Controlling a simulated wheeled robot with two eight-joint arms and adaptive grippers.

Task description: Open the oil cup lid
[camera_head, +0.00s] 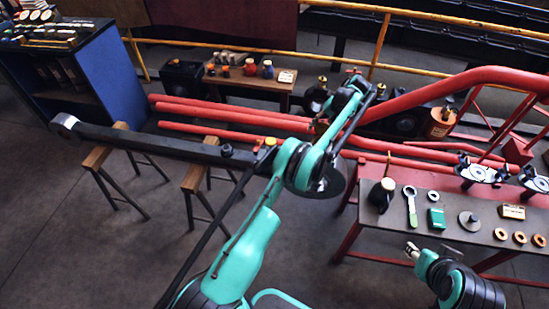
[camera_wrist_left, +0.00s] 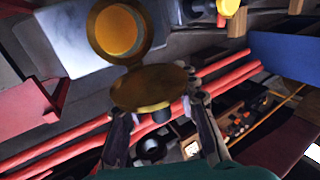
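The brass oil cup (camera_wrist_left: 118,32) shows in the left wrist view at the upper left, its round mouth uncovered and golden inside. Its dark brass lid (camera_wrist_left: 148,87) is swung back from the mouth at the hinge, tilted toward my left gripper, with a dark knob beneath. My left gripper (camera_wrist_left: 162,112) is open, one finger on each side of the lid's lower part; I cannot tell whether they touch it. In the head view the left gripper (camera_head: 319,126) is partly hidden by its own arm, and so is the cup. My right gripper (camera_head: 412,250) is low by the parts table; its finger opening is unclear.
A long dark rod (camera_head: 150,140) lies across wooden-topped trestles. Red rails (camera_head: 215,117) run behind it. A parts table (camera_head: 455,235) at the right holds a black can, a green-handled wrench and rings. A blue cabinet (camera_head: 113,75) stands at the left. Floor at the lower left is clear.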

